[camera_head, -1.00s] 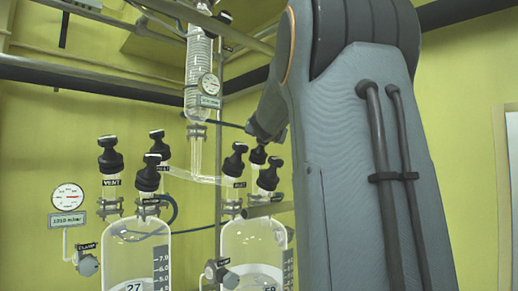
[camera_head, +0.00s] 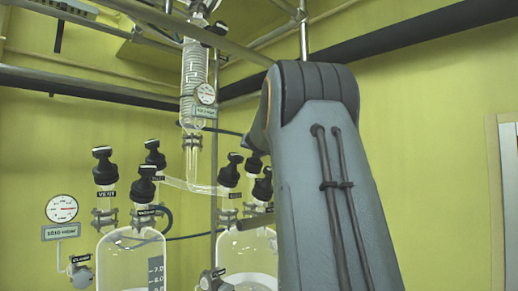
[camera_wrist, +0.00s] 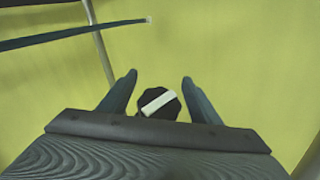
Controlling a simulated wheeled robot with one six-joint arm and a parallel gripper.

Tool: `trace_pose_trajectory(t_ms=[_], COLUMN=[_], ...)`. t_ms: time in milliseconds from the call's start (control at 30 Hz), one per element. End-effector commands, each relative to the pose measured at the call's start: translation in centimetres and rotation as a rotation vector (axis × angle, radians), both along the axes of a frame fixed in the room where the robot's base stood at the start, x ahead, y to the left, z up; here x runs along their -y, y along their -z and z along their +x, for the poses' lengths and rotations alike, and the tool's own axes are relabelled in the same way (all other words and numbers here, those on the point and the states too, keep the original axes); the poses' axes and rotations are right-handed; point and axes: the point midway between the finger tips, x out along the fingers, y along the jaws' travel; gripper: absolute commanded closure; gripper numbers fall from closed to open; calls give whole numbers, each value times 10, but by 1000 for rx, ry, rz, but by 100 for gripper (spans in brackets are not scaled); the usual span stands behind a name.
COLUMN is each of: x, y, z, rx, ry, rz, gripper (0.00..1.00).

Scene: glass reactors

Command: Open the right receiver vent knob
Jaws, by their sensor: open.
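In the wrist view, a black knob (camera_wrist: 158,103) with a white bar across its top lies between the spread fingers of my gripper (camera_wrist: 159,77). The bar is tilted, its right end higher. The fingers are open on either side of the knob, with no clear contact. In the head view, the right receiver (camera_head: 240,248) is a clear glass vessel partly hidden by my arm. Black knobs stand above it, one at its left (camera_head: 231,170) and one closer to my arm (camera_head: 262,188). Which is the vent knob cannot be told there. My gripper's fingers are not clearly visible there.
The left receiver (camera_head: 115,265) carries several black knobs. A glass condenser (camera_head: 194,75) with a gauge (camera_head: 206,94) rises behind. Metal rods and a dark pipe (camera_head: 90,86) cross above.

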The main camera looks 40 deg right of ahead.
Motion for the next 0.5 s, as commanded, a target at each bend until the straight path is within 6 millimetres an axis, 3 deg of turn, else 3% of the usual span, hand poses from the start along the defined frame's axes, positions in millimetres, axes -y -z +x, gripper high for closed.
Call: trace_pose_trajectory(t_ms=[133,367,500], x=[0,0,0], y=[0,0,1], z=[0,0,0], rx=[0,0,-1], ry=[0,1,0], rz=[0,0,-1], gripper=[43,81,84])
